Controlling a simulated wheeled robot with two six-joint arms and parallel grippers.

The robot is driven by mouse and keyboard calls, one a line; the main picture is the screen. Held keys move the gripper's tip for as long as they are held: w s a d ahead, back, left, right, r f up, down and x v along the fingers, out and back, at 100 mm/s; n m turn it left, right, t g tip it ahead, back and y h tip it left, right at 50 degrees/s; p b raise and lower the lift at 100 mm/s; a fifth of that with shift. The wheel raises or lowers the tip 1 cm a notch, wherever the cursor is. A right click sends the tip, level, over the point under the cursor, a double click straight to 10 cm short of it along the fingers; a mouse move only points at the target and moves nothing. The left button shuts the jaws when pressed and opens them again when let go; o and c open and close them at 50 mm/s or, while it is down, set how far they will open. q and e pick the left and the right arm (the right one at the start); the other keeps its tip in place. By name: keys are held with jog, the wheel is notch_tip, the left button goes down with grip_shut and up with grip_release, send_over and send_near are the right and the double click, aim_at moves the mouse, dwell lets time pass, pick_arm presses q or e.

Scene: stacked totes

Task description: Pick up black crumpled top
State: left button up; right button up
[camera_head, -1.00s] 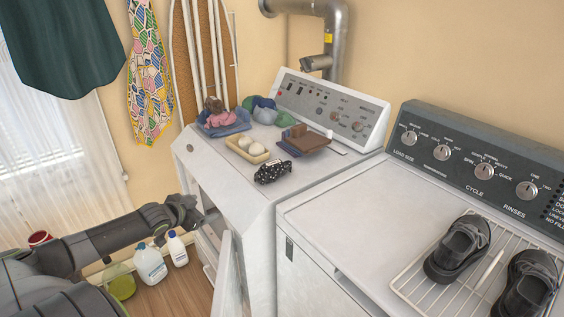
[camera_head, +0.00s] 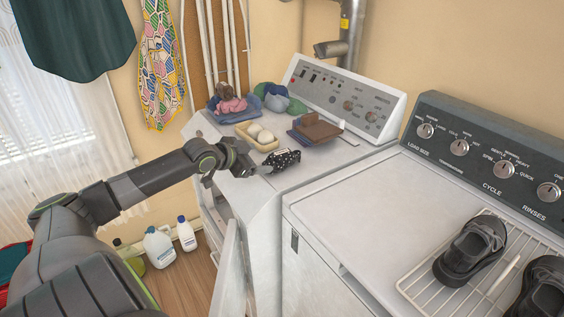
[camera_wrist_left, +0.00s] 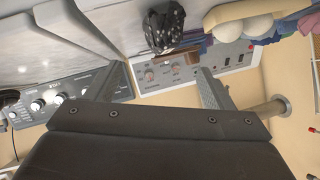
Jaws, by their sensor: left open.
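The black crumpled top (camera_head: 283,158), dark with small white dots, lies in a small heap near the front edge of the left machine's white top. It also shows at the upper middle of the left wrist view (camera_wrist_left: 164,30). My left gripper (camera_head: 260,169) is open and empty, just left of the top at the machine's front edge. In the left wrist view my left gripper (camera_wrist_left: 165,70) has its fingers apart, with the top beyond the gap between them. I cannot tell whether a fingertip touches it. My right gripper is not in view.
Behind the top stand a yellow tray (camera_head: 246,133) with pale balls, folded brown and blue cloths (camera_head: 316,130), and crumpled clothes (camera_head: 232,105). The machine's open door (camera_head: 231,272) hangs below. Shoes (camera_head: 470,252) sit on a rack on the right machine.

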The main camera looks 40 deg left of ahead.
aim_at(276, 158)
pick_arm(q)
jog(key=x, duration=0.6)
jog(key=shift+w, duration=0.15)
jog(key=shift+a+p+x, duration=0.15)
jog(key=shift+p+x, duration=0.2)
jog(key=shift+x, duration=1.05)
jog(key=shift+a+p+x, duration=0.1)
jog(key=shift+p+x, duration=0.25)
jog(key=shift+x, duration=1)
jog(key=shift+f, duration=0.2)
jog(key=shift+c, duration=0.2)
jog(key=c, duration=0.7)
